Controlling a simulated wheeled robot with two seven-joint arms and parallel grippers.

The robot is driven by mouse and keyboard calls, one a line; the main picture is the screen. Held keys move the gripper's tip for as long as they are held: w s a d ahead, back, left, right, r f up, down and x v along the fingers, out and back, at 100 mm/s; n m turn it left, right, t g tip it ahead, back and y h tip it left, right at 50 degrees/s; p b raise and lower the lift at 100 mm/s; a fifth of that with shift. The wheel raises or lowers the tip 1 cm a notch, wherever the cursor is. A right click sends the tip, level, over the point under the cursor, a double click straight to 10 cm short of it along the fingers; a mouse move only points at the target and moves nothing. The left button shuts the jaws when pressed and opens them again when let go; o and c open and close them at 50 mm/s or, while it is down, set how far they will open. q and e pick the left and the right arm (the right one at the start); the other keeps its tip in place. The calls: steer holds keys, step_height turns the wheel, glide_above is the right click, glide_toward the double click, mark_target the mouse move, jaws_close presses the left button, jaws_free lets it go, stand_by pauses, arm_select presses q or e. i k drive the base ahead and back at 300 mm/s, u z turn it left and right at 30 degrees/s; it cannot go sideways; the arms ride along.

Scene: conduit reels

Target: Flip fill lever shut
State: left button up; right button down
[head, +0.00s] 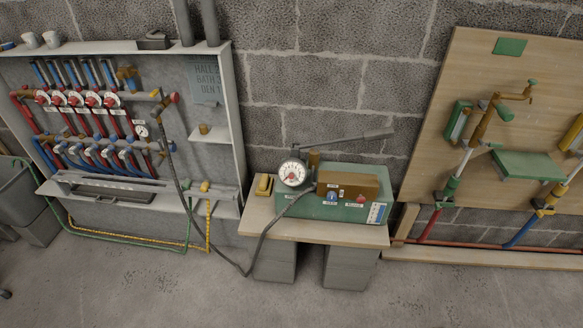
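A heating manifold with red and blue pipes sits in an open grey cabinet (236,130) on the left. At the upper bar's right end a brass valve (157,106) has a small red-orange handle (174,98), and a dark hose (178,165) rises to it. A yellow-handled fitting (205,187) sits at the cabinet's lower right. I cannot tell for sure which of these is the fill lever, or its exact angle. The hose runs down to a green test pump (312,209) with a dial gauge (292,173) and a long grey handle (345,139). Neither gripper shows.
The pump stands on a low wooden board (257,222) on grey blocks. The hose and yellow and green lines (112,238) hang before the cabinet. A wooden panel (425,176) with pipes and green parts leans at right. The concrete floor (190,290) in front is mostly clear.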

mark_target(155, 92)
steer(key=k, duration=0.55)
steer(key=u, duration=0.55)
steer(key=i, duration=1.85)
steer(key=z, duration=0.3)
